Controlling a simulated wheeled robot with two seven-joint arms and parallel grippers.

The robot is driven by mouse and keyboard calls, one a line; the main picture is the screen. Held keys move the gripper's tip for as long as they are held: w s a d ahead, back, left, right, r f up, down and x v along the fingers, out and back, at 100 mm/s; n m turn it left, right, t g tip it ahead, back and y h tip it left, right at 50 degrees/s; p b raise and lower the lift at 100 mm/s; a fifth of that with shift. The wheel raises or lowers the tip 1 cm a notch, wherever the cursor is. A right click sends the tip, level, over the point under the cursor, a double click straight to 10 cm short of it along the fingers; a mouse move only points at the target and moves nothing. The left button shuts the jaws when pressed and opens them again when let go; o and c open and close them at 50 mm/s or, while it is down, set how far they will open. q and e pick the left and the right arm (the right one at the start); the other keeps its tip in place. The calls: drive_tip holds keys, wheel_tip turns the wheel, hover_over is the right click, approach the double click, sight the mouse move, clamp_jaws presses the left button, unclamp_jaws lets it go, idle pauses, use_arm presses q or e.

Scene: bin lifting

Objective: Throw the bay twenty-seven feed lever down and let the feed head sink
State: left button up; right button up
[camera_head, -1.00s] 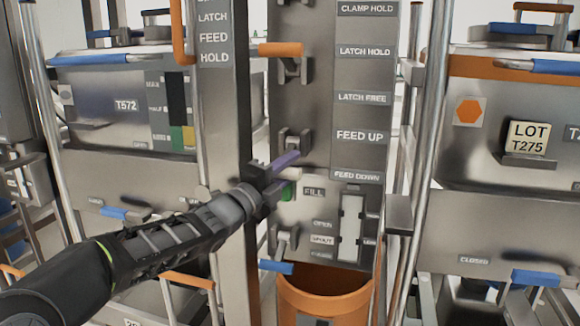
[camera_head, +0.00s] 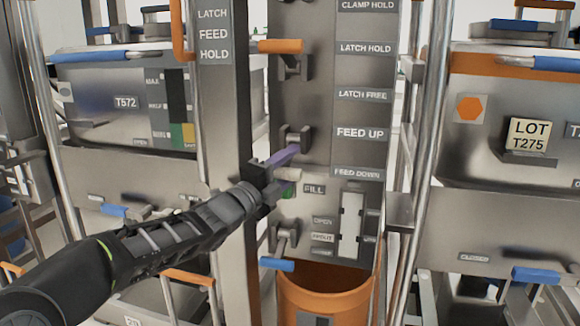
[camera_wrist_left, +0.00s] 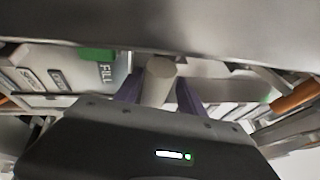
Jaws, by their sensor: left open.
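The feed lever's bracket (camera_head: 293,138) is on the grey panel beside the FEED UP label (camera_head: 360,133). A pale round grip (camera_head: 289,174), seemingly this lever's, shows lower, level with the FEED DOWN label (camera_head: 356,174). My left gripper (camera_head: 278,163) is open at this grip, with a purple finger just above it in the head view. In the left wrist view the pale grip (camera_wrist_left: 160,80) lies between the two purple fingers; I cannot tell whether they touch it. My gripper partly hides the lever. I cannot make out the feed head. My right gripper is out of view.
An orange-handled latch lever (camera_head: 280,46) is above, by LATCH HOLD. A blue-handled lever (camera_head: 276,264) is below, over an orange bin (camera_head: 325,295). A steel post (camera_head: 222,130) stands close left of the panel. A silver rail (camera_head: 425,150) stands to the right.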

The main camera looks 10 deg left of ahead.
sight(278, 175)
use_arm(q)
drive_tip(key=p+v, duration=0.1)
drive_tip(key=v, duration=0.6)
drive_tip(key=shift+s+a+f, duration=0.1)
drive_tip(key=shift+s+a, duration=0.1)
drive_tip(key=shift+s, duration=0.1)
idle(0.3)
